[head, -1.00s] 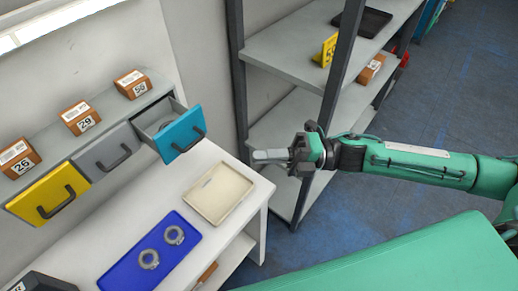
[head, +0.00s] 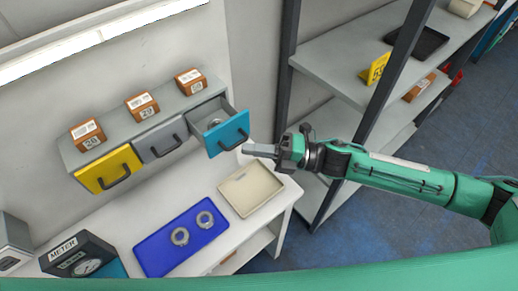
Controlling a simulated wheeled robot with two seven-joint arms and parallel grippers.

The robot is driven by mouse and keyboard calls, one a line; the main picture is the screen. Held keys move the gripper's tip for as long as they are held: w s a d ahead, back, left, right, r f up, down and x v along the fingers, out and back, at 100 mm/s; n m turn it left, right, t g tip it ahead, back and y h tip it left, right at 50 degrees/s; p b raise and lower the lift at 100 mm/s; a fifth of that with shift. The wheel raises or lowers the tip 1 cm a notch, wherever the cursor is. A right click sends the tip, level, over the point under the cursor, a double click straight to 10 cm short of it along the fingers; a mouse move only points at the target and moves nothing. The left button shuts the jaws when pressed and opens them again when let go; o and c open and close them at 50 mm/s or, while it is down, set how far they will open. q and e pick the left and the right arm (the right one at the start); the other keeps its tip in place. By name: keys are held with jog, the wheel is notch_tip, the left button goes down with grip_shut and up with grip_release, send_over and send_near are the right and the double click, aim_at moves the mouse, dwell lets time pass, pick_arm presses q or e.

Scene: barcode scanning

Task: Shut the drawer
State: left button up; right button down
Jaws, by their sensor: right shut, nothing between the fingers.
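The drawer with the blue front (head: 227,135) is pulled open at the right end of a grey drawer unit (head: 185,104). A round metal part (head: 214,124) shows inside it, partly hidden by the front. My right gripper (head: 247,149) is shut and empty. Its fingertips point left, just right of and slightly below the drawer front; whether they touch it I cannot tell. The yellow drawer (head: 108,168) and the grey drawer (head: 160,139) beside it are shut. My left gripper is not in view.
A beige tray (head: 250,190) and a blue tray (head: 155,252) with two metal rings lie on the white table below. A meter (head: 80,258) stands at the left. Labelled brown boxes (head: 143,105) sit on the unit. A grey shelf rack (head: 330,70) stands behind my right arm.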

aim_at(232, 126)
jog(key=w+a+b, duration=0.1)
jog(key=w, duration=0.1)
jog(key=w+a+b, duration=0.1)
jog(key=w+a, duration=0.1)
jog(key=w, duration=0.1)
jog(key=w+a+b, duration=0.1)
jog(key=w+a, duration=0.1)
jog(key=shift+w+a+f, duration=0.1)
jog(key=shift+w+a, duration=0.05)
jog(key=shift+w, duration=0.05)
jog(key=shift+r, duration=0.3)
